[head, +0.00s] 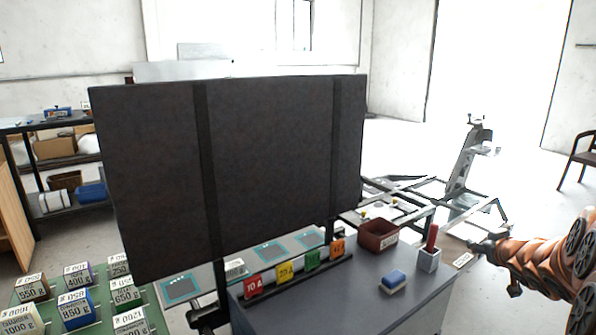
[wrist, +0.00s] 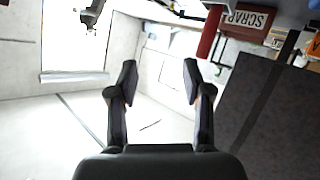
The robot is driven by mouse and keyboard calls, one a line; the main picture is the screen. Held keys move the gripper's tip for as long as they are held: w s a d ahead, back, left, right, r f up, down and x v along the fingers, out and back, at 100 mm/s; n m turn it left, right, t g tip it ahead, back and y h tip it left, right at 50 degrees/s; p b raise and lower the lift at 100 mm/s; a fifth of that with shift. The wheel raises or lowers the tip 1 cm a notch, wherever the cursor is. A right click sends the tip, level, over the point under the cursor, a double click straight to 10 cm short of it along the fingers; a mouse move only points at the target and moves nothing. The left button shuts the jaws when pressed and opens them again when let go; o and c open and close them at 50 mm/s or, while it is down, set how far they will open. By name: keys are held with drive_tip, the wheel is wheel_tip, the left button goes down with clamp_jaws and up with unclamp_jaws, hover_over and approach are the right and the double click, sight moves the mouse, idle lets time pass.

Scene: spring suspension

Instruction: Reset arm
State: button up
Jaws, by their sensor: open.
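My arm comes in from the right edge of the head view, orange and black. My gripper (head: 490,245) points left, just past the right side of the grey bench (head: 330,300). In the wrist view my gripper (wrist: 160,82) has its two dark fingers apart, with nothing between them but pale floor and wall. The wrist picture is turned, with the bench items along its top edge.
A large dark panel (head: 275,160) stands behind the bench. On the bench are a brown scrap bin (head: 378,236), a red-handled tool in a holder (head: 430,250), a blue-and-white block (head: 393,281) and coloured tags (head: 285,273). Labelled weights (head: 75,309) stand lower left. A metal frame (head: 465,165) stands behind.

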drive_tip(key=s+a+f+g+y, duration=0.1)
drive_tip(key=s+a+f+g, duration=0.3)
drive_tip(key=s+a, duration=0.95)
drive_tip(key=s+a+f+m+g+y, duration=0.1)
drive_tip(key=s+a+f+g, duration=0.1)
drive_tip(key=s+a+g, duration=1.05)
drive_tip(key=s+a+f+y, duration=0.15)
drive_tip(key=s+a, duration=0.75)
drive_tip(key=s, duration=0.9)
wheel_tip(320, 180, up, 17)
drive_tip(key=w+t+p, duration=0.1)
drive_tip(key=w+p, duration=0.1)
drive_tip(key=p, duration=1.4)
drive_tip(key=shift+d+f+t, duration=0.15)
drive_tip(key=shift+d+t, duration=0.1)
drive_tip(key=shift+t, duration=0.1)
drive_tip(key=shift+h, duration=0.25)
drive_tip(key=shift+c, duration=0.3)
